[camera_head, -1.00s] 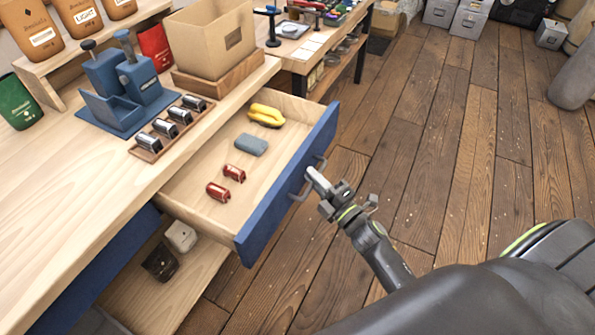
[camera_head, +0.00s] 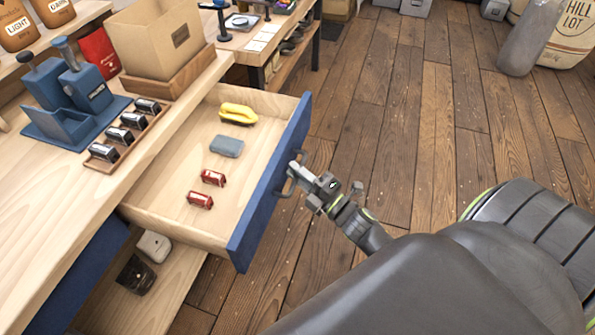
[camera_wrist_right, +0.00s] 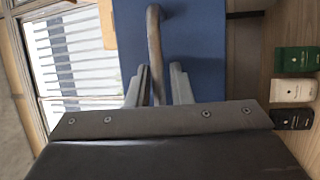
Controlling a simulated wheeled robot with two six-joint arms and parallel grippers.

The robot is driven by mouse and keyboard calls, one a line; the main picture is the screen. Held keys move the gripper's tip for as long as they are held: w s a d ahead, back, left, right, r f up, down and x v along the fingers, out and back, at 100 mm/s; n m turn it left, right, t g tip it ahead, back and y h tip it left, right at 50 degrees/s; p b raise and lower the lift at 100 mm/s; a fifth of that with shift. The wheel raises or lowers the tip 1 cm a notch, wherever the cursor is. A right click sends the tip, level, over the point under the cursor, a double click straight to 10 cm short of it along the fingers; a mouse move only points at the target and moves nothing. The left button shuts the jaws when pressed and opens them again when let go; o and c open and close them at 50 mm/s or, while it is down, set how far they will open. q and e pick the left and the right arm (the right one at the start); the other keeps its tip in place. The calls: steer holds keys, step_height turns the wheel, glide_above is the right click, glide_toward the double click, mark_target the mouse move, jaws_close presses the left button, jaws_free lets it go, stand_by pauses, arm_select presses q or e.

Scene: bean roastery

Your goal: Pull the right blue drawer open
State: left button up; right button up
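The right blue drawer (camera_head: 272,185) stands well out from the wooden bench, its pale inside showing. It holds a yellow item (camera_head: 238,114), a grey-blue block (camera_head: 226,147) and two red items (camera_head: 213,178). My right gripper (camera_head: 300,176) is at the drawer's metal handle (camera_head: 284,188). In the right wrist view the handle (camera_wrist_right: 155,45) runs between the two fingers (camera_wrist_right: 159,85), which sit close on either side of it against the blue front. My left gripper is not in view.
Another blue drawer front (camera_head: 90,272) is flush under the bench at the left. A blue tool stand (camera_head: 75,105), a cardboard box (camera_head: 160,42) and a small tray (camera_head: 125,135) stand on the bench top.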

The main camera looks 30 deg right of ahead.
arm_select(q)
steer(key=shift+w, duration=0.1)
